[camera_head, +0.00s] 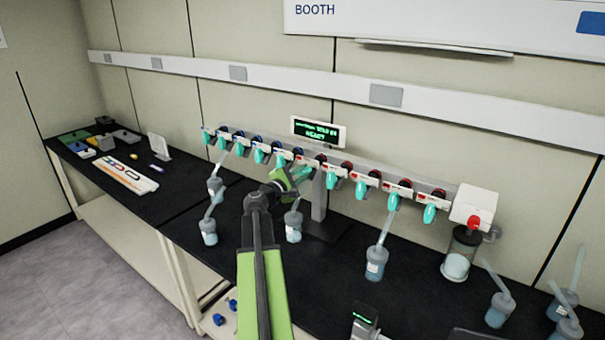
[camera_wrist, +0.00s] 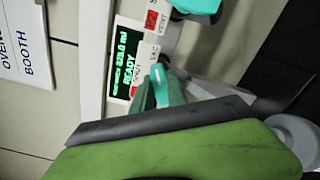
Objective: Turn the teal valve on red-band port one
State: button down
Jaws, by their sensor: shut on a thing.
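A row of teal valves runs along a white manifold with blue bands at the left and red bands at the right. My gripper (camera_head: 292,180) is at the middle of the row, shut on a teal valve (camera_head: 303,172) just below the display. The neighbouring teal valve (camera_wrist: 203,5) is beside a red tag reading 2 (camera_wrist: 151,20).
A lit display (camera_head: 316,131) stands above the manifold. Flasks hang or stand below, including one under my gripper (camera_head: 293,226) and one to the right (camera_head: 376,262). A clear jar (camera_head: 458,262) is at the right end. The left bench holds a white tray (camera_head: 125,173).

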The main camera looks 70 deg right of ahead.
jog(key=shift+s+f, duration=0.1)
jog(key=c, duration=1.3)
grip_release()
jog(key=v, duration=1.7)
jog(key=shift+a, duration=0.25)
